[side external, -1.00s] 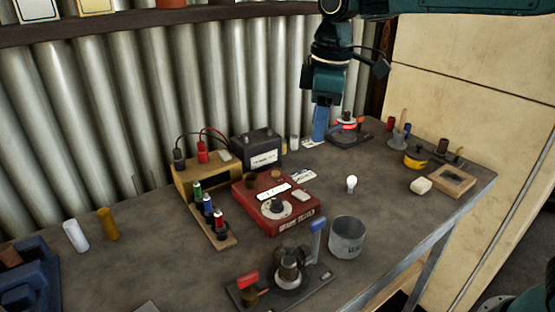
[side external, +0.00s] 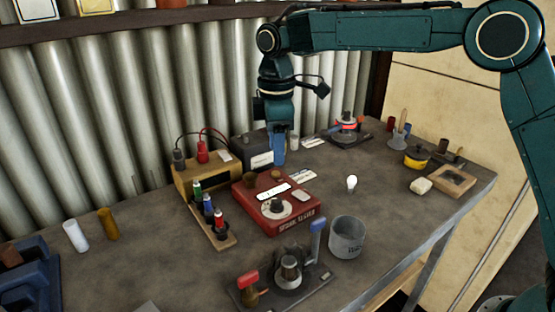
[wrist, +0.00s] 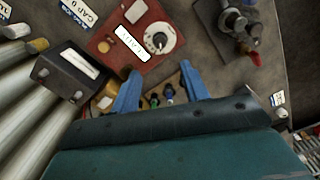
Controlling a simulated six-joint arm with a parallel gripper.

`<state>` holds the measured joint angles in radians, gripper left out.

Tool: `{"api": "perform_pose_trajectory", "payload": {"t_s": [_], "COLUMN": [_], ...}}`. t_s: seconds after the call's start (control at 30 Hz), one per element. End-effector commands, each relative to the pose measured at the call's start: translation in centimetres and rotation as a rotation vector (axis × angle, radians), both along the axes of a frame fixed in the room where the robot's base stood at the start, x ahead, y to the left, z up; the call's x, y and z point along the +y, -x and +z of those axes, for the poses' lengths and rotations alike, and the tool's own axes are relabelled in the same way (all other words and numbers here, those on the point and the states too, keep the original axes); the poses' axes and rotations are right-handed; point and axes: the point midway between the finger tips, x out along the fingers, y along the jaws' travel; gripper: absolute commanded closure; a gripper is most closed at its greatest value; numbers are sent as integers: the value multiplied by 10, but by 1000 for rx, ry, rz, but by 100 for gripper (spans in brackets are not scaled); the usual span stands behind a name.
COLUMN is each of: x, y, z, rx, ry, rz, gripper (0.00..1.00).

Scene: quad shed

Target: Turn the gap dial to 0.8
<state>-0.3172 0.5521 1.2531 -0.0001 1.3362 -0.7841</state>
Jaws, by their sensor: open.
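The red tester box (side external: 290,218) sits on the bench in the middle of the side view. Its round white dial with a dark knob (side external: 277,206) is on the top face, beside a white label strip (side external: 273,190). The dial's numbers are too small to read. In the wrist view the dial (wrist: 160,40) shows beyond the fingertips, with the red box (wrist: 105,43) around it. My gripper (side external: 279,152) hangs above the bench behind the box, pointing down, apart from the dial. In the wrist view its two blue fingers (wrist: 158,80) are spread and nothing is between them.
A black battery-like box (side external: 255,150) and a yellow box with cables (side external: 200,178) stand behind the tester. A metal cup (side external: 347,238) and a clamp fixture (side external: 287,275) stand in front. The bench's left middle is mostly clear.

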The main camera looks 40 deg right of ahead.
Motion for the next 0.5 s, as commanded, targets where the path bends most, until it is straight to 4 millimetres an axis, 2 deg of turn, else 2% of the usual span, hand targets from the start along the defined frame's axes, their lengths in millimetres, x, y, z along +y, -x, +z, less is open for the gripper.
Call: {"api": "perform_pose_trajectory", "payload": {"t_s": [0.27, 0.5], "x": [0, 0], "y": [0, 1], "z": [-33, -70], "rx": [3, 4], "ry": [1, 1], "rz": [-1, -1], "gripper": [55, 55]}}
